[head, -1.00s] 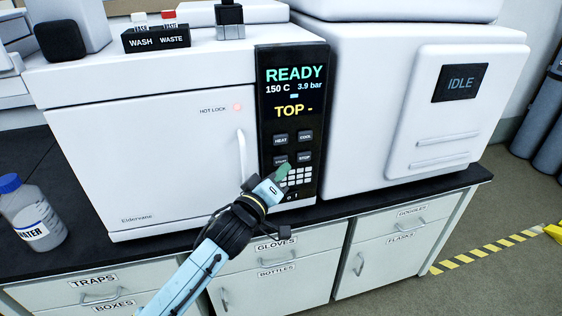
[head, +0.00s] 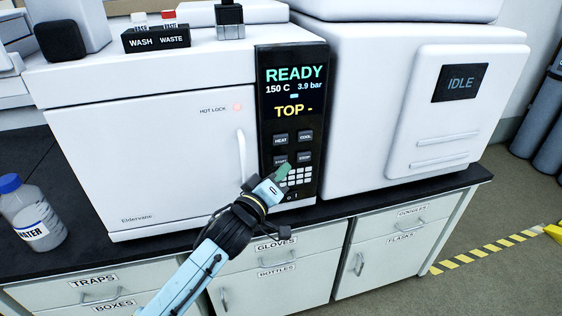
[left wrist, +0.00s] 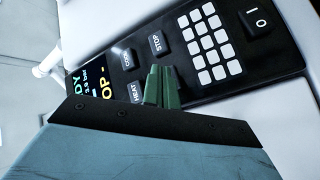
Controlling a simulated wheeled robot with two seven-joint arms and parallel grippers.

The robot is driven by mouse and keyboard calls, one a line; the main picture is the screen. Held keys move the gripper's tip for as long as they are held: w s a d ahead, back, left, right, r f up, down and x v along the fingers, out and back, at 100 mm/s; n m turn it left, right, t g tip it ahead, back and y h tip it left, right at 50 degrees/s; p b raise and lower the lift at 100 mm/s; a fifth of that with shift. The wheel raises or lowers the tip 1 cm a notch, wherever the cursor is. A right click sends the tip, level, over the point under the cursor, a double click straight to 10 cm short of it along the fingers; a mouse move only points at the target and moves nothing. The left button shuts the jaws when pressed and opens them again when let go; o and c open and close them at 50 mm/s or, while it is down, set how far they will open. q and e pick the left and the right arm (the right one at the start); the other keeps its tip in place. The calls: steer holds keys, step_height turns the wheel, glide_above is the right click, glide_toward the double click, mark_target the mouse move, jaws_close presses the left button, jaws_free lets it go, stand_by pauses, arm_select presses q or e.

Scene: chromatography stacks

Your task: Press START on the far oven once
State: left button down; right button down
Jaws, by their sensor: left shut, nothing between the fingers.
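The white oven (head: 150,160) has a black control panel (head: 321,120) reading READY, 150 C, 3.9 bar and TOP. The START button (head: 280,161) is in the lower left of its group of buttons, partly covered by my left gripper. HEAT (head: 281,140) is above it and STOP (head: 304,158) is to its right. My left gripper (head: 284,171) is shut and empty, its green fingertips just at START's lower edge. In the left wrist view the fingers (left wrist: 162,86) hide START, between HEAT and STOP; I cannot tell whether they touch it. My right gripper is out of view.
A keypad (head: 299,177) sits right beside the fingertips. A white unit reading IDLE (head: 461,83) stands to the right. A bottle with a blue cap (head: 33,215) stands on the dark bench at left. WASH and WASTE holders (head: 156,40) sit on the oven top.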

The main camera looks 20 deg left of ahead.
arm_select(q)
steer(key=shift+w+a, duration=0.1)
stand_by(0.5)
steer(key=shift+w+a, duration=0.15)
steer(key=shift+w, duration=0.1)
steer(key=shift+w+a, duration=0.25)
steer(key=shift+w, duration=0.1)
stand_by(0.6)
steer(key=shift+w+a+r+p, duration=0.15)
steer(key=shift+a+r+p, duration=0.1)
steer(key=shift+r+p, duration=0.05)
stand_by(0.6)
steer(key=shift+s+d+f+p, duration=0.15)
steer(key=shift+s+d+p, duration=0.2)
steer(key=shift+p, duration=0.1)
steer(key=shift+s+d+f, duration=0.1)
steer(key=shift+s+d, duration=0.05)
steer(key=shift+s, duration=0.2)
